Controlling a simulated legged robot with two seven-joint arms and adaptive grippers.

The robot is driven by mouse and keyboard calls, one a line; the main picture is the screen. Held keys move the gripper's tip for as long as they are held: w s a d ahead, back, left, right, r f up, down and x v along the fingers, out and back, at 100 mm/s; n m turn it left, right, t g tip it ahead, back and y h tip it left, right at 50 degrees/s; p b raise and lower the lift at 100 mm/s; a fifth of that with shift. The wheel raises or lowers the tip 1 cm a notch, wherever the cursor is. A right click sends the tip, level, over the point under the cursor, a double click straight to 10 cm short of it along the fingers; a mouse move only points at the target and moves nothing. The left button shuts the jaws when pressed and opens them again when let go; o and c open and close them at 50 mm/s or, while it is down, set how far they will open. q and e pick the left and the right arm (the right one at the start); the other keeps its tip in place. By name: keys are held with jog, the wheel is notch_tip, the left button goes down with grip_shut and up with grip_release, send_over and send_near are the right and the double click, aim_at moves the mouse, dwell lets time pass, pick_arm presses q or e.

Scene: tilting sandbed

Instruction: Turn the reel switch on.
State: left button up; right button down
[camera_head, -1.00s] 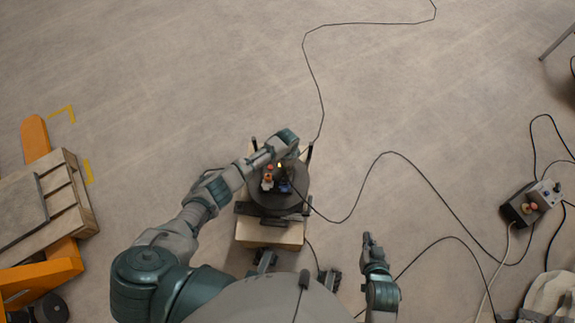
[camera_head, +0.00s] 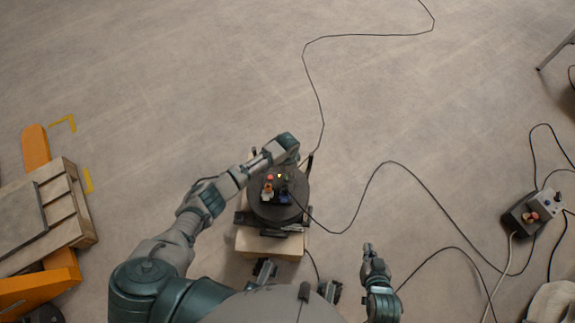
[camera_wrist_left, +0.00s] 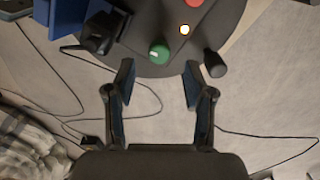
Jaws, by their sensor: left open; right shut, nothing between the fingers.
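The cable reel (camera_head: 283,211) has a dark round face with a red knob (camera_head: 270,177), a small lit yellow lamp (camera_head: 279,176) and blue sockets (camera_head: 285,198). In the left wrist view a green knob (camera_wrist_left: 159,52) with a white mark sits on the dark reel face (camera_wrist_left: 150,20), beside the lit lamp (camera_wrist_left: 184,29). My left gripper (camera_wrist_left: 158,68) is open, its fingertips on either side just below the green knob. In the head view my left wrist hides its fingers. My right gripper (camera_head: 368,249) is shut and empty, right of the reel.
A black cable (camera_head: 317,95) runs from the reel across the floor, and more cables lie to the right. A box with red knobs (camera_head: 531,215) stands at the right. A wooden pallet (camera_head: 75,215) on an orange jack is at the left. The floor beyond the reel is mostly clear.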

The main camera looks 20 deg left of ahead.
pick_arm(q)
notch_tip(320, 180, up, 8)
jog(key=shift+f, duration=0.2)
dwell(0.3)
